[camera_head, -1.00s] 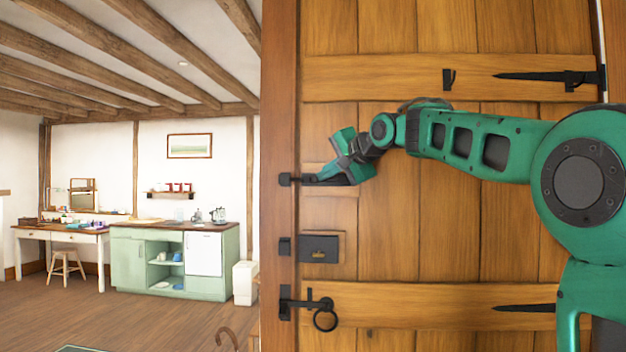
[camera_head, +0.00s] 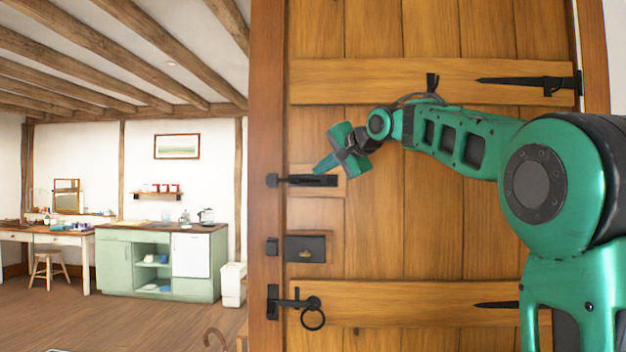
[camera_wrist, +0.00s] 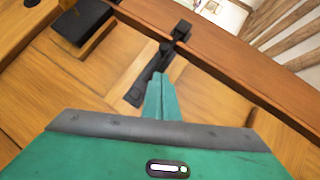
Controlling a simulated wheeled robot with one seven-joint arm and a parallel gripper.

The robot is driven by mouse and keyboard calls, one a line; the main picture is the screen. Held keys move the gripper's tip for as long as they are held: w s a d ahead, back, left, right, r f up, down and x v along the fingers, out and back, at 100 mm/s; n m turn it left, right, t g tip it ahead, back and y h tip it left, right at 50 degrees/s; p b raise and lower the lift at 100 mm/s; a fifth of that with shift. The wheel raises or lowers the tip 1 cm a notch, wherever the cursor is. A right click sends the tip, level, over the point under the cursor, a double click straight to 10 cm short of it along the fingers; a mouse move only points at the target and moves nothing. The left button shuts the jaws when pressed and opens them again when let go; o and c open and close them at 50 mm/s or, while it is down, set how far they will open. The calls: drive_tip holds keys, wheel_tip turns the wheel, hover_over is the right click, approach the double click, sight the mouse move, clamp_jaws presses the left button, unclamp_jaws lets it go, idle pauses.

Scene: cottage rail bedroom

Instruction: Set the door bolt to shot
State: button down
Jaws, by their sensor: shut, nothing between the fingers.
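The black door bolt (camera_head: 312,180) is mounted on a small wooden block near the left edge of the plank door (camera_head: 430,230). Its bar reaches left to a black keeper (camera_head: 272,180) on the door frame. In the wrist view the bolt (camera_wrist: 138,92) runs up to the keeper (camera_wrist: 182,30), with no clear gap between bar and keeper. My gripper (camera_head: 322,166) is just above the bolt, its green fingers together and empty. In the wrist view my gripper (camera_wrist: 158,82) partly overlaps the bolt; I cannot tell whether it touches.
Below the bolt are a black lock box (camera_head: 306,248) and a ring-handled latch (camera_head: 312,318). A coat hook (camera_head: 432,82) and strap hinge (camera_head: 530,82) are higher up. A green cabinet (camera_head: 125,265) and desk (camera_head: 45,240) stand far left.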

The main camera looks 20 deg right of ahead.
drive_tip(key=v, duration=0.9)
drive_tip(key=shift+s, duration=0.3)
drive_tip(key=shift+a+r, duration=0.1)
drive_tip(key=s+d+f+g+h, duration=0.15)
drive_tip(key=s+f, duration=0.25)
drive_tip(key=f, duration=0.5)
drive_tip(key=s+d+f+n+g+h, duration=0.1)
drive_tip(key=s+d+f+g, duration=0.2)
drive_tip(key=f, duration=0.5)
drive_tip(key=s+d+f+g+h, duration=0.1)
drive_tip(key=s+d+f, duration=0.25)
drive_tip(key=f, duration=0.55)
drive_tip(key=s+a+f+n+g, duration=0.1)
drive_tip(key=s+f+g, duration=0.3)
drive_tip(key=s+f, duration=0.8)
drive_tip(key=s+a+f+n+g, duration=0.1)
drive_tip(key=s+f+n+g, duration=0.2)
drive_tip(key=s+f, duration=1)
drive_tip(key=s+g+y, duration=0.1)
drive_tip(key=s, duration=0.3)
drive_tip(key=shift+s+a+f+g, duration=0.2)
drive_tip(key=shift+a+g, duration=0.15)
drive_tip(key=shift+a, duration=0.05)
